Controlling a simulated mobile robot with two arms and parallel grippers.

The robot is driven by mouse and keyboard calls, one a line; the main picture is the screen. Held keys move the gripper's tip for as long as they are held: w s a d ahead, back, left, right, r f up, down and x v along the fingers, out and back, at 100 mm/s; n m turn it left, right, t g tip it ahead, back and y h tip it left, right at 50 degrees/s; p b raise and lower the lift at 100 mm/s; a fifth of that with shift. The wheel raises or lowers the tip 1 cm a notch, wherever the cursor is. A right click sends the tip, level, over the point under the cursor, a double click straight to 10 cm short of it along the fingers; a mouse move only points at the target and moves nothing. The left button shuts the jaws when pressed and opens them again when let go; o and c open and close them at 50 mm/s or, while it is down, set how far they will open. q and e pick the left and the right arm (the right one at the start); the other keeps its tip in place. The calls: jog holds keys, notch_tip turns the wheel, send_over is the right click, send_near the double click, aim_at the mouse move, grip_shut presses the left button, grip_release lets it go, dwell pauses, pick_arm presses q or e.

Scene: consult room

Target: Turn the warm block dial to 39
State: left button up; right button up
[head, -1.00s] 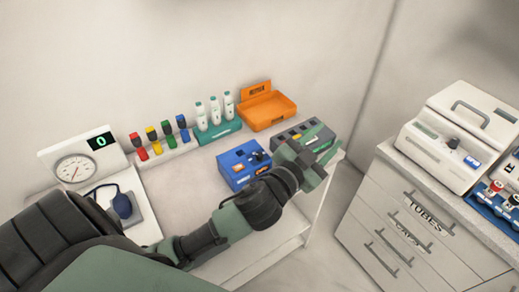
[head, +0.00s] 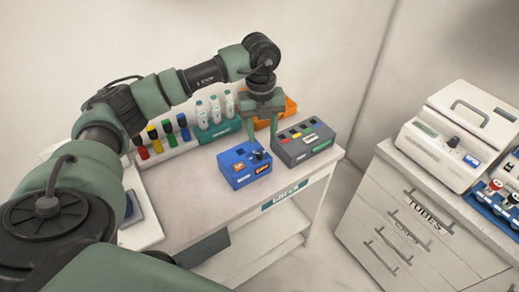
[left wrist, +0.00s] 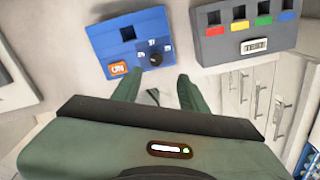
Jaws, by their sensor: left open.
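The blue warm block (head: 238,172) stands on the white table, with a black dial (head: 258,154) and an orange button on its top. In the left wrist view the block (left wrist: 103,38) is at the upper middle, and its dial (left wrist: 155,58) has small white marks around it, too small to read surely. My left gripper (head: 261,138) points down above and behind the block, with its fingers apart and empty. In the left wrist view the fingertips (left wrist: 157,84) lie just below the dial in the picture, apart from it. My right gripper is not in view.
A grey block (head: 306,153) with coloured squares stands close to the right of the blue block. A white device (head: 450,143) stands on the right cabinet.

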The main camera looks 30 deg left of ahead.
aim_at(260, 153)
pick_arm(q)
jog(key=shift+a+f, duration=0.1)
jog(key=shift+a, duration=0.35)
notch_tip(260, 153, down, 6)
jog(key=shift+d+f+p, duration=0.1)
jog(key=shift+p, duration=1.15)
jog(key=shift+f, duration=0.6)
grip_shut()
